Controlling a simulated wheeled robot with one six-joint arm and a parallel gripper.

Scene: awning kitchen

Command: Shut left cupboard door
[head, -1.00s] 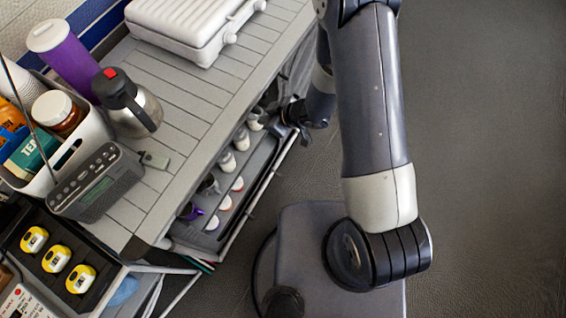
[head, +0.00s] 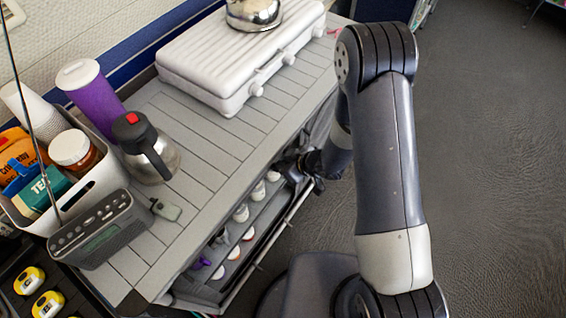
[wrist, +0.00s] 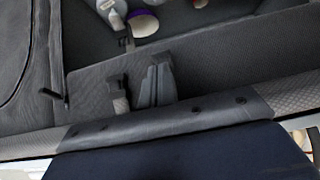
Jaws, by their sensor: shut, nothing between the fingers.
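The grey slatted camp kitchen unit (head: 215,130) has an open cupboard (head: 262,222) under its top, with several small bottles and cups inside. I cannot clearly make out the left cupboard door in the head view. My gripper (head: 299,168) is shut and empty, small and dark, at the right end of the open cupboard, just below the counter edge. My arm hides part of what lies to its right. The wrist view looks closely at a grey fabric panel (wrist: 225,75), with a dark blue surface (wrist: 170,155) below it that I cannot identify.
On the counter are a white ridged case (head: 240,60), a steel flask (head: 150,155), a radio (head: 100,228) and a caddy (head: 95,180). A kettle (head: 254,12) sits on the case. Dark floor (head: 490,170) to the right is clear.

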